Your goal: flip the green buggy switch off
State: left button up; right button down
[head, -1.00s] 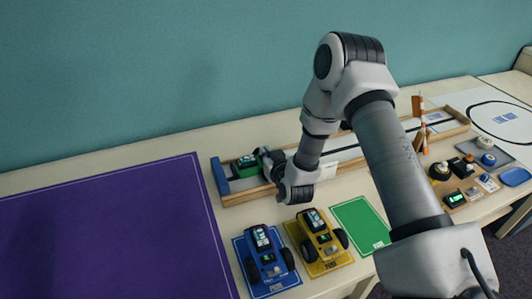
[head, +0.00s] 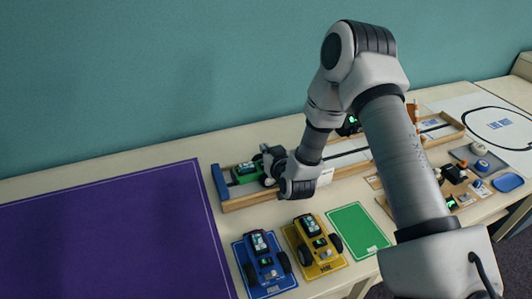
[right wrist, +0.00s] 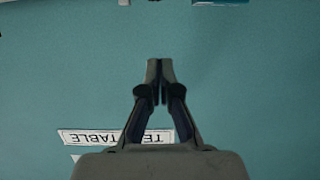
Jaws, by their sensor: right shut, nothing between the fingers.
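The green buggy (head: 246,173) sits at the left end of the wooden test track (head: 250,200), next to the track's blue end block (head: 221,182). My wrist hides its right part, and its switch is too small to make out. My right gripper (head: 266,152) is at the buggy's right side in the head view; I cannot tell whether it touches the buggy. In the right wrist view its fingers (right wrist: 160,82) are shut and empty, with the teal wall behind them. My left gripper is out of view.
A blue buggy (head: 262,262) and a yellow buggy (head: 314,243) stand on mats in front of the track. An empty green mat (head: 357,230) lies to their right. A purple mat (head: 100,235) covers the left. My right arm spans the track.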

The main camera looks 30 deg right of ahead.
jog(key=r+v, duration=0.1)
jog(key=v, duration=0.6)
